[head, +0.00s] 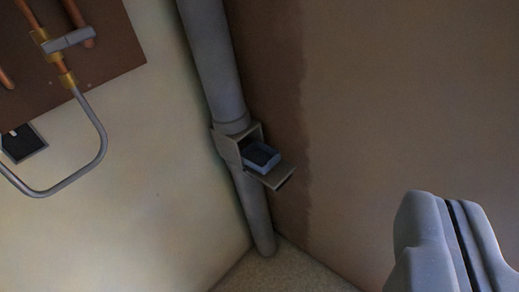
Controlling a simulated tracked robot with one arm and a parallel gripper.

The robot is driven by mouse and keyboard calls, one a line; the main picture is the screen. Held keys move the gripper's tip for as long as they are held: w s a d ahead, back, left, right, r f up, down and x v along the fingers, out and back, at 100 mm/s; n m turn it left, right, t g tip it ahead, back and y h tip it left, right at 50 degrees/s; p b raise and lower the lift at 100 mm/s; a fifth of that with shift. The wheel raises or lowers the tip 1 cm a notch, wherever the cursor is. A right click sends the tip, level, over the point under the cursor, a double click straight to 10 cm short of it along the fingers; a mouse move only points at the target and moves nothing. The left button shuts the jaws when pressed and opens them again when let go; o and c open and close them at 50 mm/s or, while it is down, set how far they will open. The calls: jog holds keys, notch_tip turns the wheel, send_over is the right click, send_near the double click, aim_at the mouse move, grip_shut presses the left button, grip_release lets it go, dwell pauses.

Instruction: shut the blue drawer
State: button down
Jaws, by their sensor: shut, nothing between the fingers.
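A small pale box-like housing (226,146) sits in the corner, in front of or against a thick grey pipe. A blue-grey drawer-like tray (262,155) with a dark inside sticks out of its open side, so it looks open. A flat pale ledge or flap (272,177) juts out beneath it. The tray is small and dim, so its exact colour and how far it is out are hard to tell. My gripper (448,200) is at the lower right, shut and empty, its two grey fingers together. It is well apart from the tray.
The grey pipe (211,58) runs down the corner to the floor (283,268). Copper pipes (58,62) and a bent grey tube (100,135) are on a brown board at upper left. A dark plate (22,143) is below. The brown wall at right is bare.

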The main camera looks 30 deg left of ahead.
jog(key=w+a+f+m+y+p, duration=0.1)
jog(key=w+a+f+m+p, duration=0.3)
jog(key=w, duration=0.6)
jog(key=w+a+f+m+t, duration=0.1)
jog(key=w+a+f+m, duration=0.1)
jog(key=w+a+f, duration=0.6)
jog(key=w+a+f+m+y+p, duration=0.1)
jog(key=w+a+f+m+p, duration=0.2)
jog(key=w, duration=0.8)
jog(key=w+a+f+m+h+p, duration=0.1)
jog(key=a+f+m, duration=0.2)
jog(key=f, duration=0.7)
jog(key=w+a+f+m+t+h+p, duration=0.1)
jog(key=a+f+m+h, duration=0.15)
jog(key=f, duration=0.75)
jog(key=w+a+f+m+h+p, duration=0.15)
jog(key=a+f+m, duration=0.25)
jog(key=f, duration=0.7)
jog(key=shift+y, duration=0.3)
jog(key=shift+w+a+r+b, duration=0.1)
jog(key=shift+w+a+b, duration=0.3)
jog(key=shift+w, duration=1.45)
jog(key=shift+w+a+r+b, duration=0.15)
jog(key=shift+w+b, duration=0.3)
jog(key=shift+w, duration=1.35)
jog(key=shift+w+a+b, duration=0.35)
jog(key=shift+w+b, duration=0.1)
jog(key=shift+w, duration=1.4)
jog(key=shift+w+a+f, duration=0.1)
jog(key=shift+a, duration=0.2)
